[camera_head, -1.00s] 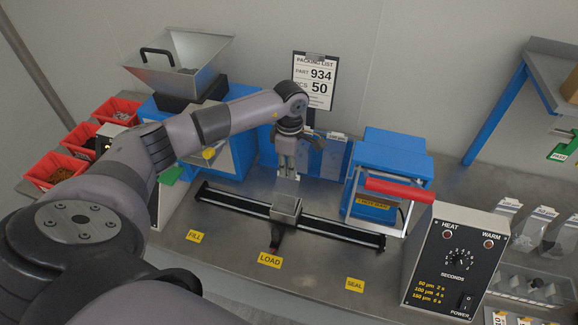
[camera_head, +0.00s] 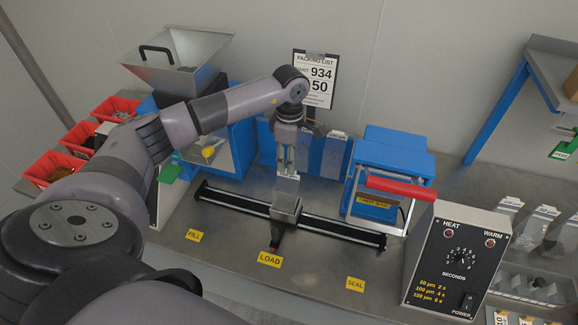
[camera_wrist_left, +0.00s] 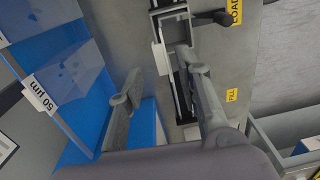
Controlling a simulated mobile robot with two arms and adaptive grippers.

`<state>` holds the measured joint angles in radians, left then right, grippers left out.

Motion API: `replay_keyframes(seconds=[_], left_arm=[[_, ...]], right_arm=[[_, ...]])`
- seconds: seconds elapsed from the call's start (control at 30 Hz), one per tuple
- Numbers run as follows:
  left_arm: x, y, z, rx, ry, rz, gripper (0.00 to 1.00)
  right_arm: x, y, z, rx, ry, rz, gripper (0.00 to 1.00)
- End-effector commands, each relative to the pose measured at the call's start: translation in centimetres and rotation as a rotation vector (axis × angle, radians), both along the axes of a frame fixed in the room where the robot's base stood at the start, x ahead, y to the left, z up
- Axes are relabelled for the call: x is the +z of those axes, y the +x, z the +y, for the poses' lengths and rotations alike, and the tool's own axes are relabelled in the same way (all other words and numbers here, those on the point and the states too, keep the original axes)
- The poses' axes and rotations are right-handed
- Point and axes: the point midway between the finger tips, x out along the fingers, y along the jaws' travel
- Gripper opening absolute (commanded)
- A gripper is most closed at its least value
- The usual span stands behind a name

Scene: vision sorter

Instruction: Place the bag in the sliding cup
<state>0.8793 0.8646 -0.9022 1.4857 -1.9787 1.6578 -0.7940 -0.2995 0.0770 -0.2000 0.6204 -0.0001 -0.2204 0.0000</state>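The sliding cup (camera_head: 286,207) is a small grey box on a black rail, behind the LOAD label. My left gripper (camera_head: 288,174) points down just above and behind it. In the left wrist view its two fingers (camera_wrist_left: 159,62) stand apart. A pale patch (camera_head: 288,179) shows at the fingertips; I cannot tell if it is a clear bag or part of the cup. A pale flat piece (camera_wrist_left: 160,57) also shows between the fingers in the wrist view. Clear bags in the blue holder (camera_head: 335,155) stand right of the gripper. My right gripper is not in view.
A blue sealer with a red handle (camera_head: 400,189) stands right of the rail, with a HEAT control box (camera_head: 456,258) in front. The steel hopper (camera_head: 178,60) and red bins (camera_head: 55,168) are at left. The bench front by the LOAD label (camera_head: 269,260) is clear.

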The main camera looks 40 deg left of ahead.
Motion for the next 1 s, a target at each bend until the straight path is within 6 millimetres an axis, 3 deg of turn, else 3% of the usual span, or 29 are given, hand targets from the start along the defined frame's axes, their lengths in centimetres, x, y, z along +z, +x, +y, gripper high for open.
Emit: replay_keyframes(seconds=[0.2, 0.43, 0.87, 0.93, 1.0], left_arm=[[4.8, 0.4, 0.1, 0.0, 0.0, -0.007, 0.32], [8.2, 0.4, 0.1, 0.001, -0.001, -0.003, 0.32], [9.1, 0.3, 0.1, 0.0, -0.002, -0.001, 0.32], [8.7, 0.4, -0.6, -0.005, -0.02, -0.006, 0.32], [7.9, 0.6, -2.7, -0.021, -0.082, -0.023, 0.32]], right_arm=[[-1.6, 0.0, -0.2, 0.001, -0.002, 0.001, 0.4], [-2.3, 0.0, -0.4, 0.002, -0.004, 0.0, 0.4], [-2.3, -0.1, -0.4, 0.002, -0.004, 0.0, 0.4], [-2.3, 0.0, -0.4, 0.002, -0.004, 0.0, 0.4], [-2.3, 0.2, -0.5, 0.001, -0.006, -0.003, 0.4]])
